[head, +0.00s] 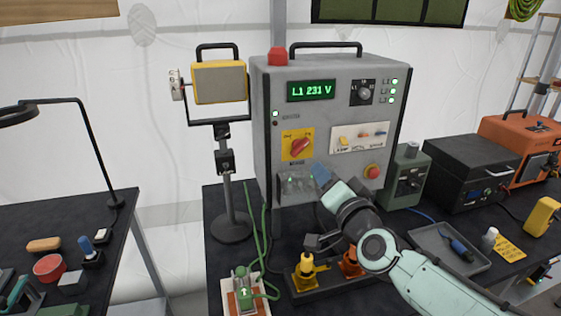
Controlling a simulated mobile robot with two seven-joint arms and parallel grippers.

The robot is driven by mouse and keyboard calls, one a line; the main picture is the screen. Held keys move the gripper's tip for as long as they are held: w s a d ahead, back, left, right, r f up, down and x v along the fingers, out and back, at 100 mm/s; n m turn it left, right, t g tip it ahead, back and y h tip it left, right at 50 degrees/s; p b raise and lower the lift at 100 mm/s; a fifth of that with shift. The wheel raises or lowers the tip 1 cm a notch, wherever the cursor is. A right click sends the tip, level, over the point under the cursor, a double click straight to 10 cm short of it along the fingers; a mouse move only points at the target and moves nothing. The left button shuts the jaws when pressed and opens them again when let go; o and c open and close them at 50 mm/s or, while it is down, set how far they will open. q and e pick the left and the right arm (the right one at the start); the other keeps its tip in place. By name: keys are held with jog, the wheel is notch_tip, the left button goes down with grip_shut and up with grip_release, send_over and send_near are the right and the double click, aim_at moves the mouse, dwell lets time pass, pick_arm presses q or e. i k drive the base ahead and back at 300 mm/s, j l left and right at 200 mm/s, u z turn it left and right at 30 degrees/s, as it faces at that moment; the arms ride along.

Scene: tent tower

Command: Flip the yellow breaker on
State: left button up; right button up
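The grey control cabinet (265,140) stands at the back of the dark table. A white breaker strip on its front carries several small levers. The yellow breaker (344,139) is the leftmost one, and its lever is too small to tell whether it is on or off. My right gripper (321,175) reaches in from the lower right, with its blue-tipped end in front of the cabinet's lower part. It is below and a little left of the yellow breaker, apart from it. I cannot tell how its fingers stand. My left gripper is out of view.
A red rotary switch on a yellow plate (298,145) sits left of the strip, and a red button (373,171) below it. A work lamp (220,83) stands left of the cabinet. A grey tray (480,262) lies right.

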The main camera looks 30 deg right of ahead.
aim_at(342, 139)
jog(key=k+j, duration=0.25)
jog(key=k, duration=0.2)
jog(key=k+j, duration=0.2)
jog(key=k, duration=0.3)
